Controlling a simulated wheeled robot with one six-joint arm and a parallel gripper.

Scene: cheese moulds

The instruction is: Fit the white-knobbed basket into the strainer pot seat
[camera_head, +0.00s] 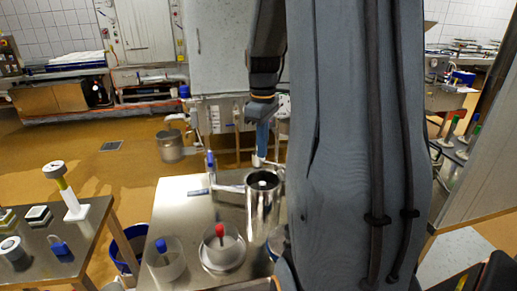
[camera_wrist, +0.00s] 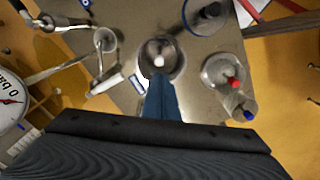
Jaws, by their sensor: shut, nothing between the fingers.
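The shiny metal strainer pot (camera_head: 262,209) stands on the steel table; it also shows in the wrist view (camera_wrist: 144,67). The white knob of the basket (camera_head: 262,183) shows inside the pot's mouth, roughly central, and appears again in the wrist view (camera_wrist: 158,59). The basket's body is hidden by the pot wall, so I cannot tell how deep or level it sits. My gripper (camera_head: 259,162) points down just above the pot, its blue fingers shut and empty. In the wrist view the fingertips (camera_wrist: 160,80) overlap the pot's near rim; the knob shows beyond them.
A red-knobbed basket (camera_head: 221,250) and a blue-knobbed clear one (camera_head: 167,263) stand on the steel table (camera_head: 180,212) at the front. A dark-knobbed piece (camera_wrist: 207,18) lies beside the pot in the wrist view. A handled strainer (camera_wrist: 105,41) is on the other side.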

